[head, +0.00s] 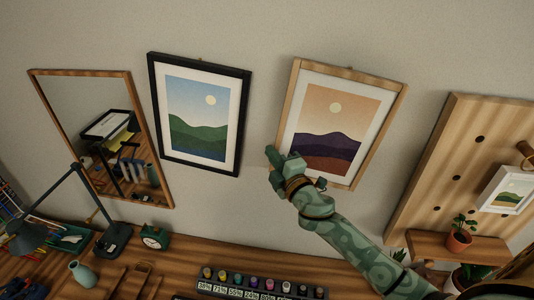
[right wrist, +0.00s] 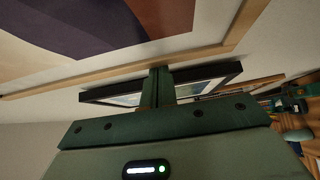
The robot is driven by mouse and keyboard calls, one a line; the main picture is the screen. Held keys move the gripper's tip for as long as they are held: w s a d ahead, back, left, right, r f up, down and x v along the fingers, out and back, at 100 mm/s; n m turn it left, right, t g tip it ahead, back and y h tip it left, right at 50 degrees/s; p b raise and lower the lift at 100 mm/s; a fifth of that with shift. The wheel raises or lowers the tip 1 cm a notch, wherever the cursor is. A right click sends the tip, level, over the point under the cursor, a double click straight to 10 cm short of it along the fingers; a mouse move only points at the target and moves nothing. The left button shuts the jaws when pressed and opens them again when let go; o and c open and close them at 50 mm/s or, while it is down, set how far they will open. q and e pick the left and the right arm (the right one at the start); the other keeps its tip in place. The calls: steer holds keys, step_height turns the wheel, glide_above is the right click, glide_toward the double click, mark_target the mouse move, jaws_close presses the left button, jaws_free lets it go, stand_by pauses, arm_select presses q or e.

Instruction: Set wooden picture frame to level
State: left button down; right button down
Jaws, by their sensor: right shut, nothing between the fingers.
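The wooden picture frame (head: 350,73) hangs on the wall right of the black frame in the head view. It holds an orange and purple landscape. Its top edge slopes down to the right, slightly more steeply than the black frame's. My right gripper (head: 274,158) is at its lower left corner, shut and empty; contact is unclear, and my arm hides part of the lower edge. In the right wrist view, the wooden frame's edge (right wrist: 205,52) crosses above my shut fingers (right wrist: 160,75). My left gripper is not in view.
The black frame (head: 245,110) and a mirror (head: 70,100) hang to the left. A pegboard (head: 440,150) with a shelf and plant (head: 459,238) is on the right.

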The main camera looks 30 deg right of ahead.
steer(key=shift+w, duration=0.1)
steer(key=s+d+f+b, duration=0.2)
steer(key=d, duration=0.1)
steer(key=shift+s+f, duration=0.1)
steer(key=shift+s, duration=0.05)
stand_by(0.4)
